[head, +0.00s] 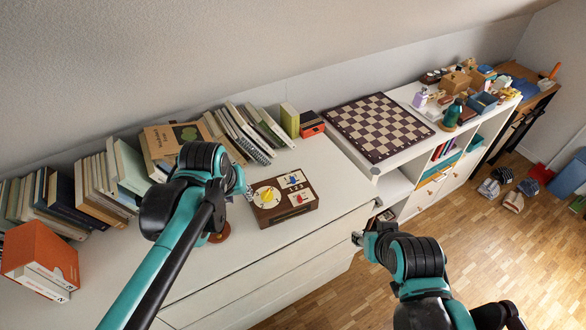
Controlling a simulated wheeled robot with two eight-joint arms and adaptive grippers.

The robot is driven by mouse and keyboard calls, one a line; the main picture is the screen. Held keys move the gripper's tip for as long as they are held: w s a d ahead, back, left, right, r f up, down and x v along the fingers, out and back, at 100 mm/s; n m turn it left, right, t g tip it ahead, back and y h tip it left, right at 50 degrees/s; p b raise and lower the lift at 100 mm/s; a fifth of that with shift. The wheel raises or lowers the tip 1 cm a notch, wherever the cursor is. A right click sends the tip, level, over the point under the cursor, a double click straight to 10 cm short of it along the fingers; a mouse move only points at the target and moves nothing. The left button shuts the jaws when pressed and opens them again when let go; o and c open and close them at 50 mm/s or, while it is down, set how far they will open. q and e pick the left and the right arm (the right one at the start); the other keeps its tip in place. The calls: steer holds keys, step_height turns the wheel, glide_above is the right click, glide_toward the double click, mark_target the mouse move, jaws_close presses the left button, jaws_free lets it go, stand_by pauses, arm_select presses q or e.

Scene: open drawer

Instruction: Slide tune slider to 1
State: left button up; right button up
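A brown box (285,210) with a light panel lies on the white dresser top. A yellow round dial (265,194) is at its left. The numbers 1 2 3 show near its middle, and small white plates with coloured marks sit at its right. The slider itself is too small to make out. My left gripper (244,189) is just left of the box, partly hidden behind its own arm; whether it touches the box is unclear. My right gripper (359,239) is in front of the dresser's right end, away from the box, its fingers too small to read.
Books (120,170) line the wall behind and left of the box. A chessboard (378,126) lies on the shelf to the right. The dresser top (300,160) is bare behind the box and to its right.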

arm_select(q)
steer(key=w+d+r+n+g+p, duration=0.15)
steer(key=w+d+p, duration=0.25)
steer(key=w+d, duration=0.5)
steer(key=n+g+p, duration=0.2)
steer(key=g+p, duration=0.1)
steer(key=p, duration=0.1)
glide_above(293, 178)
step_height(293, 178, down, 6)
steer(key=shift+r, duration=0.2)
steer(key=shift+f, duration=0.25)
step_height(293, 178, down, 8)
steer(key=b, duration=0.2)
steer(key=shift+r+b, duration=0.15)
steer(key=shift+b, duration=0.15)
jaws_close()
